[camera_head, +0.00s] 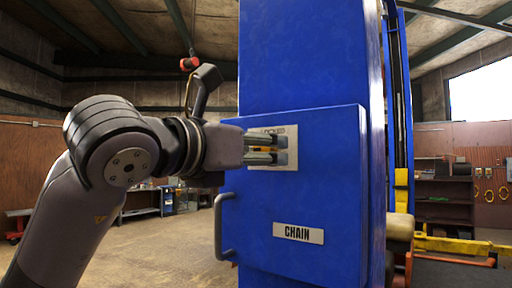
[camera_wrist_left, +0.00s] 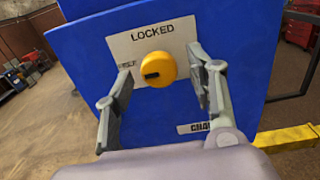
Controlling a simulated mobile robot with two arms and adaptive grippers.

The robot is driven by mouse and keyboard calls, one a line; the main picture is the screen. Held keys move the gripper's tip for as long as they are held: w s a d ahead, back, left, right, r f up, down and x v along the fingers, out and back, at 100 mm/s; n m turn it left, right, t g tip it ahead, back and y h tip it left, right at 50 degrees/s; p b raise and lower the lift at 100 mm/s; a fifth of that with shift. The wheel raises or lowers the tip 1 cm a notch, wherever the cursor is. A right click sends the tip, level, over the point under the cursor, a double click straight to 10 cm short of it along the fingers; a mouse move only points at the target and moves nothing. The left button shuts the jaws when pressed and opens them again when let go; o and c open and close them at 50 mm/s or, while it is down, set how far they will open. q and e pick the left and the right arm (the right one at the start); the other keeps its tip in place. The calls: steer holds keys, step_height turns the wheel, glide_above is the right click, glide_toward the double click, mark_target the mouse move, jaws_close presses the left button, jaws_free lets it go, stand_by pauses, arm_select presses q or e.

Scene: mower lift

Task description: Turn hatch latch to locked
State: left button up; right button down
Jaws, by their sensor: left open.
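The blue hatch (camera_head: 300,205) is closed on the blue lift column, with a "CHAIN" label and a grey handle. The latch is a round yellow knob (camera_wrist_left: 158,69) with a dark mark on its left side, on a white plate (camera_wrist_left: 141,46) reading "LOCKED" above it. A partly hidden word shows to the knob's left, near the dark mark. My left gripper (camera_head: 280,149) is at the plate in the head view. In the left wrist view its open fingers (camera_wrist_left: 160,92) stand on both sides of the knob, apart from it. My right gripper is not in view.
The grey hatch handle (camera_head: 222,226) sticks out below my left arm. The blue column (camera_head: 308,55) rises behind the hatch. Yellow lift parts (camera_head: 450,246) stand at the right. Shelves (camera_head: 446,195) are far back. Open floor lies at the left.

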arm_select(q)
steer(key=c, duration=1.1)
steer(key=shift+b, duration=0.3)
steer(key=shift+c, duration=0.2)
steer(key=m+b, duration=0.4)
steer(key=m, duration=0.2)
steer(key=shift+a+m, duration=0.1)
steer(key=shift+m, duration=0.3)
steer(key=m+b, duration=0.1)
steer(key=m, duration=0.1)
steer(key=shift+m, duration=0.3)
steer(key=m, duration=0.3)
steer(key=shift+r+m, duration=0.1)
steer(key=shift+m, duration=0.2)
steer(key=m, duration=0.4)
steer(key=shift+m, duration=0.3)
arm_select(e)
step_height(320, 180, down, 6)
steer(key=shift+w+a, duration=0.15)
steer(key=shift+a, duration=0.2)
arm_select(q)
steer(key=shift+m, duration=0.3)
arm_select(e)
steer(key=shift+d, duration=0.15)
arm_select(q)
steer(key=o, duration=1.1)
